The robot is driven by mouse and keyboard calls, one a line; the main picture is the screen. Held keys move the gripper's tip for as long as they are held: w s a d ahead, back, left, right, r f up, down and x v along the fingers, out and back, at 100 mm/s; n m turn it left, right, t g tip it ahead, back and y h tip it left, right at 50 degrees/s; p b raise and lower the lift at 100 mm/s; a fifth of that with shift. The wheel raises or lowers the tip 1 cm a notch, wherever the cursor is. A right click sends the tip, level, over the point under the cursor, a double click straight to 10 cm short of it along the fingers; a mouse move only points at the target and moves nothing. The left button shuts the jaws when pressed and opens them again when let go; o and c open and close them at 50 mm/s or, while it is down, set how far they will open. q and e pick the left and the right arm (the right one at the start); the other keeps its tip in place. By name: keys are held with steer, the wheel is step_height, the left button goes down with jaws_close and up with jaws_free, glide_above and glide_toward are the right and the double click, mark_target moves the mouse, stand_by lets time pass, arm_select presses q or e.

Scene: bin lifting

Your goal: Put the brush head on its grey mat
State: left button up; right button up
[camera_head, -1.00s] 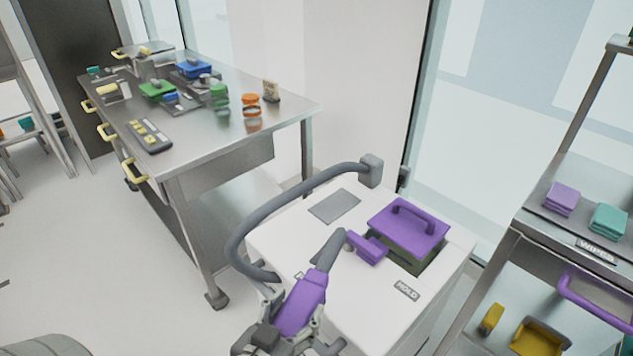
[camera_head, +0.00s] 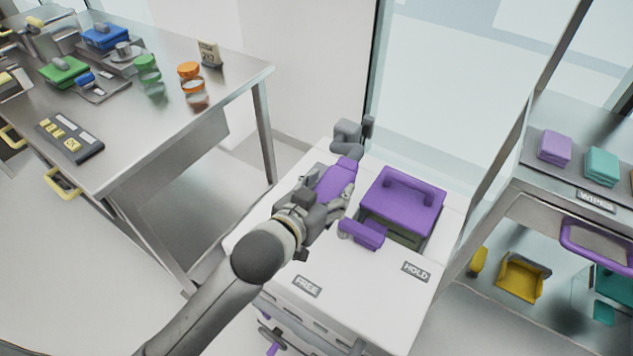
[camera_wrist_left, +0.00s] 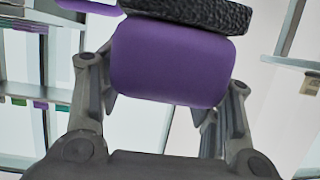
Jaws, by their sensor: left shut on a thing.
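My left gripper (camera_head: 318,200) is shut on the purple brush head (camera_head: 336,181) above the left part of the white unit's top. In the left wrist view the brush head (camera_wrist_left: 168,65) sits between the fingers of the left gripper (camera_wrist_left: 160,105), with a dark, speckled pad at its far side. No grey mat can be made out now; the brush head and gripper cover the area left of the purple lid. I cannot tell whether the brush head touches the top. My right gripper is not in view.
The white unit (camera_head: 350,285) bears a purple handled lid (camera_head: 403,203), a purple lever (camera_head: 362,234) close to the gripper, and HOLD and FREE labels. A grey fitting (camera_head: 347,134) stands at its back. A steel table (camera_head: 150,125) is left, a shelf rack (camera_head: 520,180) right.

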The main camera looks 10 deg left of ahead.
mark_target(343, 169)
arm_select(q)
steer(key=shift+w+d+r+m+h, duration=0.15)
steer(key=shift+w+d+r, duration=0.15)
steer(key=shift+w, duration=0.3)
steer(key=shift+w+d+r+m+h, duration=0.15)
steer(key=shift+w+d+r, duration=0.15)
steer(key=shift+w, duration=0.3)
steer(key=shift+w+r, duration=0.1)
steer(key=shift+w, duration=0.45)
steer(key=w+a+f, duration=0.2)
steer(key=w+f, duration=0.1)
steer(key=w+a+f, duration=0.2)
steer(key=w, duration=0.2)
steer(key=w+a+f, duration=0.2)
steer(key=w+f, duration=0.1)
steer(key=shift+w+a+f, duration=0.2)
steer(key=shift+w+f, duration=0.15)
steer(key=shift+w, duration=0.05)
steer(key=shift+w+a+f, duration=0.3)
steer(key=shift+w+f, duration=0.15)
steer(key=shift+f, duration=0.3)
steer(key=shift+d+f, duration=0.1)
steer(key=shift+f, duration=1.25)
steer(key=shift+s, duration=0.1)
